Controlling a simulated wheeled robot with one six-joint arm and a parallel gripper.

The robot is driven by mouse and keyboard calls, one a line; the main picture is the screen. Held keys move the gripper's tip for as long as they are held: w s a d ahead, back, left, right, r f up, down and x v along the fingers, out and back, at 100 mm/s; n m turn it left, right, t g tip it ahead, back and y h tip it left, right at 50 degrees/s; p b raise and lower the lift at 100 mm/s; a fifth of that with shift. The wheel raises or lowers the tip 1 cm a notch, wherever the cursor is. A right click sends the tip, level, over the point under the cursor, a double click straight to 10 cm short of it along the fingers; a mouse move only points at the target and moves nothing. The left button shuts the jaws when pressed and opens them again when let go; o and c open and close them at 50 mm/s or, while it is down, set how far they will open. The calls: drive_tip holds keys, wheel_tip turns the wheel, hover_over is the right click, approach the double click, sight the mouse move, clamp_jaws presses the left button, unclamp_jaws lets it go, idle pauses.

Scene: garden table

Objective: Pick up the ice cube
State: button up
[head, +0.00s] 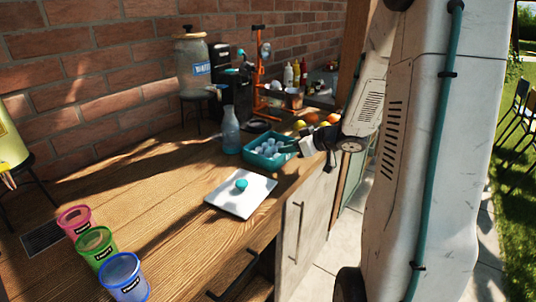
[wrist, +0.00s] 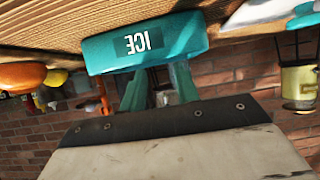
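Pale ice cubes (head: 268,148) lie heaped in a teal bin (head: 262,163) near the counter's right edge. In the wrist view, which is upside down, the bin (wrist: 100,52) shows its ICE label and its front wall. My gripper (head: 288,147) reaches over the bin's right side from the right. In the wrist view its two teal fingers (wrist: 158,80) stand apart and run down behind the bin's front wall. The wall hides the fingertips, and no cube shows there, so I cannot see whether a cube is between them.
A white board (head: 222,196) with a small teal object (head: 241,186) lies in front of the bin. A glass bottle (head: 231,132) stands close at its left. Fruit (head: 310,120) and an orange press (head: 259,75) are behind. Pink, green and blue cups (head: 124,277) stand front left.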

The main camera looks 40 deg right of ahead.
sight(268, 151)
drive_tip(key=x, duration=0.8)
clamp_jaws()
